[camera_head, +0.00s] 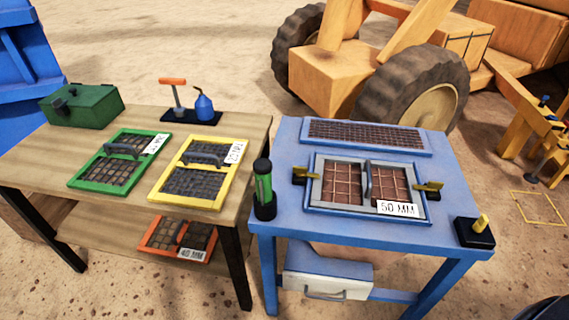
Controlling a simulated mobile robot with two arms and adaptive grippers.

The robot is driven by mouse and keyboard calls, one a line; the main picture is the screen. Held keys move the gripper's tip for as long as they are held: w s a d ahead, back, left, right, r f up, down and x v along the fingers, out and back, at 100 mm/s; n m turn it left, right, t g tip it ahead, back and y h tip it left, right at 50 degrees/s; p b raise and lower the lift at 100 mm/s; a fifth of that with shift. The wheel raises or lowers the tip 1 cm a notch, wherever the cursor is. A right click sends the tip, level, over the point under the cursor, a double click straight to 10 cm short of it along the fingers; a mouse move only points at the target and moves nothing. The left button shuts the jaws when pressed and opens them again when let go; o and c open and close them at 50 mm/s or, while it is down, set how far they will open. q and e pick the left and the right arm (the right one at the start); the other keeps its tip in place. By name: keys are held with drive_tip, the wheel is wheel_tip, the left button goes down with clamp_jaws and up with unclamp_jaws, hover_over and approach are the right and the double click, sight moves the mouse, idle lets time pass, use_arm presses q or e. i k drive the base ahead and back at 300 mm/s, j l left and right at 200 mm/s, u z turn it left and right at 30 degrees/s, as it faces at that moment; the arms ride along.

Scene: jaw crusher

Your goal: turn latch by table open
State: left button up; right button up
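Two small brass-yellow latches with dark mounts sit at the sides of a grey-framed screen marked 50 MM (327,187) in the blue machine table (350,233). The left latch (301,174) is on the side toward the wooden table (235,150). The right latch (429,187) is at the screen's right edge. Both latch bars lie roughly crosswise at the frame edges; whether they overlap the frame is too small to tell.
Green (104,177) and yellow (192,182) framed screens, a green toolbox (82,105) and a blue oil can (204,104) rest on the wooden table. A green-and-black cylinder (264,188) and a black box with a yellow lever (475,233) flank the blue table's front.

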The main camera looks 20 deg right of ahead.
sight(301, 172)
drive_tip(key=i+j+z, duration=0.15)
drive_tip(key=z, duration=0.25)
drive_tip(key=i+j+z, duration=0.1)
drive_tip(key=j+z, duration=0.3)
